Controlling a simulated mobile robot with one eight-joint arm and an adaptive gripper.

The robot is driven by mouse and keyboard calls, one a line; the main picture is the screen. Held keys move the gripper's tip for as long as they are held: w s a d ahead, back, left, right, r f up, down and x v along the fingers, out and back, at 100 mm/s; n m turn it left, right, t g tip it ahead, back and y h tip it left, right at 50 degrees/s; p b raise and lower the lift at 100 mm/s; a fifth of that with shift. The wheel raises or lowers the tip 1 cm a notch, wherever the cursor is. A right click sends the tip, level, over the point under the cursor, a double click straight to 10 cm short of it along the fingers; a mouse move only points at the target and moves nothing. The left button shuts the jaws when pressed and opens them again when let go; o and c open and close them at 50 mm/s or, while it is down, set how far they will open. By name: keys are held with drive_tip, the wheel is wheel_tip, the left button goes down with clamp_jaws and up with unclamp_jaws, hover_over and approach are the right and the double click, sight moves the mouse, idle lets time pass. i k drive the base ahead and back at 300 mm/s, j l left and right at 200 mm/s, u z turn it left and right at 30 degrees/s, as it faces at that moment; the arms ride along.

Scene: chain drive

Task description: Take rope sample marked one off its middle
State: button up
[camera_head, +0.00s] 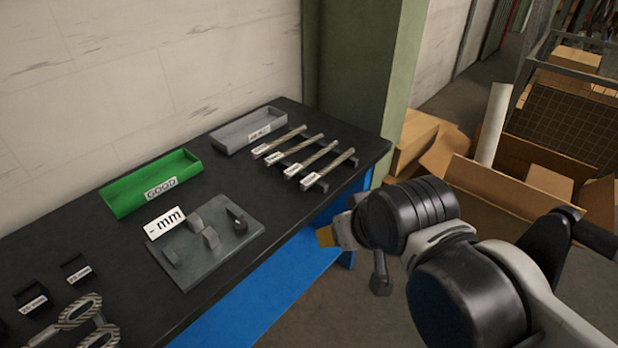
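Several rope samples (304,152) lie side by side across dark supports near the bench's right end. Each has a white label at its left end, and the print is too small to read, so I cannot tell which is marked one. My gripper (327,236) is at the end of my arm, to the right of the bench's front edge and apart from the samples. It is seen from behind and partly hidden by the wrist, so its opening does not show.
Cardboard boxes (500,185) fill the right. A wall stands behind.

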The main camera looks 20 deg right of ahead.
sight(263, 149)
drive_tip(key=i+l, duration=1)
drive_tip(key=i, duration=0.2)
drive_tip(key=i+l, duration=0.5)
drive_tip(key=i+z, duration=0.05)
drive_tip(key=i, duration=0.05)
